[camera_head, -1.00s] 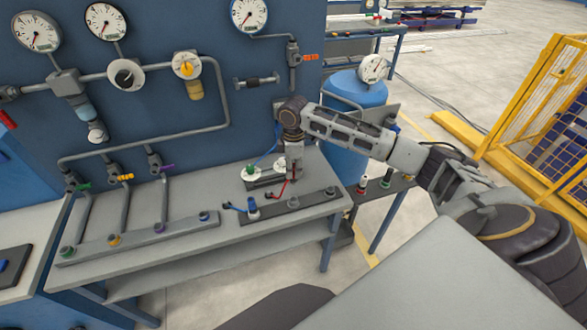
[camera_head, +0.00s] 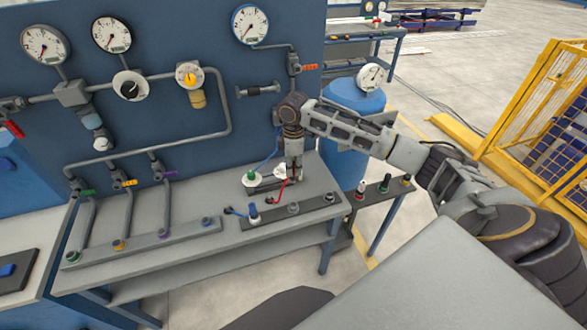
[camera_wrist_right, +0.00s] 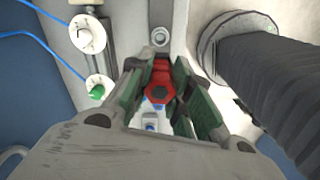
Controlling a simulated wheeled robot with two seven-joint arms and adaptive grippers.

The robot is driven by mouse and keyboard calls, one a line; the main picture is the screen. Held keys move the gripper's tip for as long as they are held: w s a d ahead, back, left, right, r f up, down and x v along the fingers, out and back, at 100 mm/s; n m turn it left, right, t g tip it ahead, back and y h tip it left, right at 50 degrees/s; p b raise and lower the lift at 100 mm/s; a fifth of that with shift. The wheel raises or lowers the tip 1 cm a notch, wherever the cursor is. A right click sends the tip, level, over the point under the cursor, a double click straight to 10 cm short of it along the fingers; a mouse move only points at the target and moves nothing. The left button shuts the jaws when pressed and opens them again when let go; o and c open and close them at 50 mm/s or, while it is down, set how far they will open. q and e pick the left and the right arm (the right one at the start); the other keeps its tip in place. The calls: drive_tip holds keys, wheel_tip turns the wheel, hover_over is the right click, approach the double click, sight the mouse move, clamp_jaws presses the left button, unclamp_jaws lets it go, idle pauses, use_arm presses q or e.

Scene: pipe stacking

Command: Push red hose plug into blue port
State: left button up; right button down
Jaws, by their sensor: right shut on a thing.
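My right gripper (camera_head: 292,178) points down over the bench, above the black port strip (camera_head: 312,206). In the right wrist view, my right gripper (camera_wrist_right: 160,92) is shut on the red plug (camera_wrist_right: 160,92), held between its green-sided fingers. The red hose (camera_head: 280,192) hangs below the gripper in the head view. A dark bluish port (camera_head: 330,197) is at the strip's right end; a grey port (camera_head: 293,208) is mid-strip. The plug's tip is hidden, so contact with a port cannot be told. My left gripper is out of view.
A green-capped disc (camera_wrist_right: 98,88) and a white disc (camera_wrist_right: 87,34) with blue hoses lie beside the gripper. A grey strip (camera_head: 180,240) with several colored ports lies left. The gauge panel (camera_head: 240,130) rises behind; a blue tank (camera_head: 350,125) stands right.

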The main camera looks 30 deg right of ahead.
drive_tip(key=shift+r, duration=0.9)
